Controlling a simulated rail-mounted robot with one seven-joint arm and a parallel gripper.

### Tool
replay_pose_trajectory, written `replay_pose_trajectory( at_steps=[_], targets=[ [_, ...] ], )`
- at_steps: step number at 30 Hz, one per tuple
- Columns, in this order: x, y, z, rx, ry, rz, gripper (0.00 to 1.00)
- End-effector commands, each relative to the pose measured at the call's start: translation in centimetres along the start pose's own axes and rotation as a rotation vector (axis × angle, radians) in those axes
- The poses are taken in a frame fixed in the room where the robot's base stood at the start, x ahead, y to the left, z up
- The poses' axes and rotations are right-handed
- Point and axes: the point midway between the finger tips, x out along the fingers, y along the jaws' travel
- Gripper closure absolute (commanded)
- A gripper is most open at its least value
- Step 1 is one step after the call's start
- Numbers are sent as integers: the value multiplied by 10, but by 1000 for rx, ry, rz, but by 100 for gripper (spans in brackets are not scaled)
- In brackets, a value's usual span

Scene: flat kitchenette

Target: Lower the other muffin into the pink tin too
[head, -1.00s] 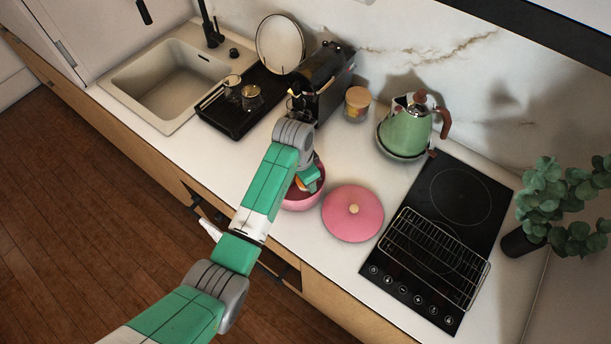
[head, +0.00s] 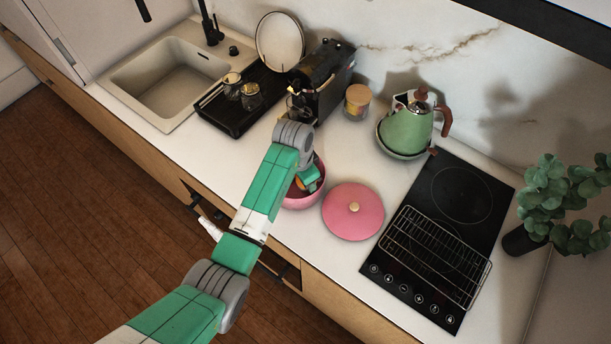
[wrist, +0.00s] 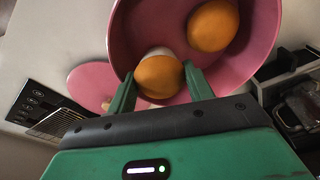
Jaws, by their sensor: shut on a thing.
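The pink tin (head: 307,198) stands open on the counter, partly hidden behind my arm in the head view. In the wrist view the tin (wrist: 262,40) fills the upper part of the picture. One muffin (wrist: 213,25) with an orange-brown top sits inside it. My gripper (wrist: 158,82) is shut on the other muffin (wrist: 159,76), which is over or inside the tin's near side. I cannot tell whether it touches the tin's bottom. In the head view my gripper (head: 309,180) is down at the tin, and its fingertips are hidden.
The pink lid (head: 353,212) lies flat to the right of the tin. Beyond it is a black hob (head: 462,190) with a wire rack (head: 433,248). A coffee machine (head: 322,80), lidded jar (head: 357,101) and green kettle (head: 407,132) stand behind.

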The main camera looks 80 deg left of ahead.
Motion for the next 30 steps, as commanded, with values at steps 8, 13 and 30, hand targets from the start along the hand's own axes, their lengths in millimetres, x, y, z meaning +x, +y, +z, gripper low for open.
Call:
replay_pose_trajectory(
  at_steps=[8,13,30],
  targets=[
    [5,0,1,0,0,0,72],
    [7,0,1,0,0,0,72],
    [12,0,2,0,0,0,47]
  ],
)
